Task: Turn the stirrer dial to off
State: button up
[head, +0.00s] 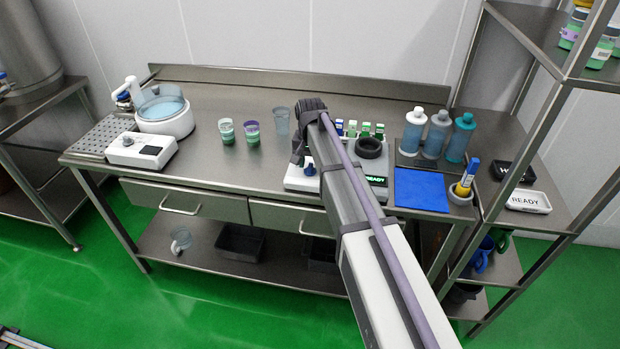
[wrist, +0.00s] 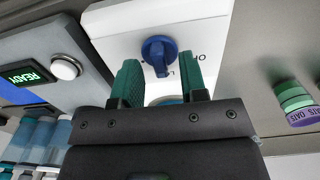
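The blue dial (wrist: 159,54) sits on a white control panel (wrist: 110,22) in the wrist view. Printed letters beside it are partly hidden; an O shows to its right and an L below. Its narrow grip bar points roughly down in the picture, but its exact setting is unclear. My gripper (wrist: 160,66) is open, with one green finger on each side of the dial; I cannot tell whether either touches it.
Cups (head: 252,133), several bottles (head: 437,135) and a blue mat (head: 421,190) stand around. A metal shelf (head: 540,125) bounds the right.

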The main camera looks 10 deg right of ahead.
jog(key=shift+f, duration=0.65)
jog(key=shift+r, duration=0.15)
grip_shut()
jog(key=shift+n, duration=0.3)
jog(key=n, duration=0.5)
jog(key=shift+n, duration=0.4)
jog(key=n, duration=0.5)
jog(key=shift+n, duration=0.3)
